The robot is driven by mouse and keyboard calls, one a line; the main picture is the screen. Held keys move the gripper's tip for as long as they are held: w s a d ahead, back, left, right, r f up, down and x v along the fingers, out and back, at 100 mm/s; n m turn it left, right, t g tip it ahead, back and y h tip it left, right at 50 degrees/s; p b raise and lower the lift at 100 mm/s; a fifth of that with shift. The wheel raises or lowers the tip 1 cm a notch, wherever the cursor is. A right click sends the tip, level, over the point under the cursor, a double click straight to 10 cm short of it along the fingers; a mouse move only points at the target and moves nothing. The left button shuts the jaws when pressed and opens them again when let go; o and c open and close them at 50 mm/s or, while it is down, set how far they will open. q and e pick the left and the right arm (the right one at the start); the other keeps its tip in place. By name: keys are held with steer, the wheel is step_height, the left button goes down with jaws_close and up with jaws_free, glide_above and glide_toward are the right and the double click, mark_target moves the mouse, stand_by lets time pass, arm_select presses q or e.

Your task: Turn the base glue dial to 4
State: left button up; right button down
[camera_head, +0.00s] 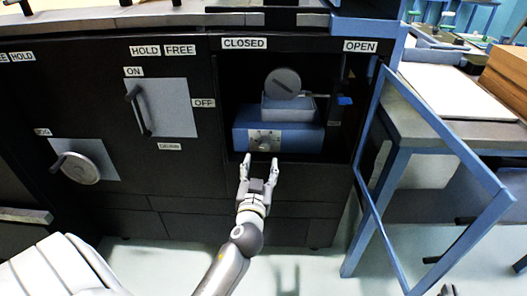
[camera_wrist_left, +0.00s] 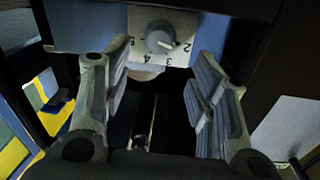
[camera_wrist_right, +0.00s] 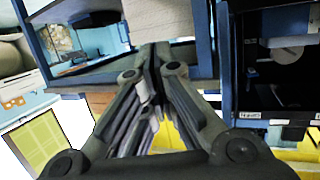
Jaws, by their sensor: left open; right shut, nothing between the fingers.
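The glue dial (camera_head: 264,141) is a small round knob on a pale plate on the front of the blue base unit (camera_head: 305,140), inside the open compartment. The left wrist view shows the grey dial knob (camera_wrist_left: 160,38) close up, with numbers 2, 3, 4 and 5 around it. Its light mark seems to point near the 2. My left gripper (camera_head: 259,166) is open and empty, just in front of and below the dial; its spread fingers (camera_wrist_left: 160,85) do not touch the knob. My right gripper (camera_wrist_right: 152,55) is shut and empty, away from the dial.
A blue-framed door (camera_head: 440,137) stands open to the right of the compartment. A grey disc (camera_head: 283,82) sits above the base unit. Left are a black handle (camera_head: 138,110) by ON/OFF labels and a round dial (camera_head: 82,168). A workbench (camera_head: 430,125) stands at right.

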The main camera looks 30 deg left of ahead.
mark_target(264, 148)
arm_select(q)
steer(key=x, duration=0.7)
steer(key=shift+w+a, duration=0.25)
steer(key=shift+w, duration=0.3)
arm_select(e)
steer(key=shift+w+a+r+t, duration=0.2)
steer(key=shift+r+t, duration=0.2)
steer(key=shift+r, duration=0.15)
